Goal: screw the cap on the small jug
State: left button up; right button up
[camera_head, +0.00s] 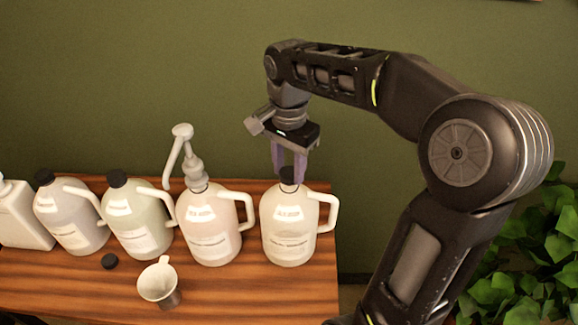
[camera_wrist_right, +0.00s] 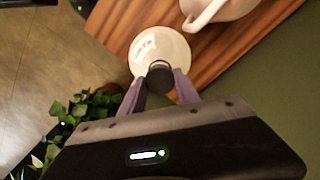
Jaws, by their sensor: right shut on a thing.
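A white jug (camera_head: 288,225) with a side handle and a printed label stands upright at the right end of the wooden table. My right gripper (camera_head: 289,165) is directly above its neck, pointing down. Its purple fingers are shut on a black cap (camera_head: 288,179) at the jug's mouth. In the right wrist view the cap (camera_wrist_right: 159,78) sits between the fingertips, over the round white jug top (camera_wrist_right: 166,46). I cannot tell whether the cap is threaded on. The left gripper is not in view.
Left of it stands a jug with a pump (camera_head: 208,225). Further left are two black-capped jugs (camera_head: 140,222) (camera_head: 70,220) and a white bottle (camera_head: 20,218). The table's front right (camera_head: 270,295) is clear.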

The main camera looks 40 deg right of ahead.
jog(key=shift+f, duration=0.1)
dwell(0.3)
jog(key=shift+f+b, duration=0.5)
jog(key=shift+f, duration=0.3)
dwell(0.6)
jog(key=o, duration=1.4)
jog(key=shift+c, duration=0.2)
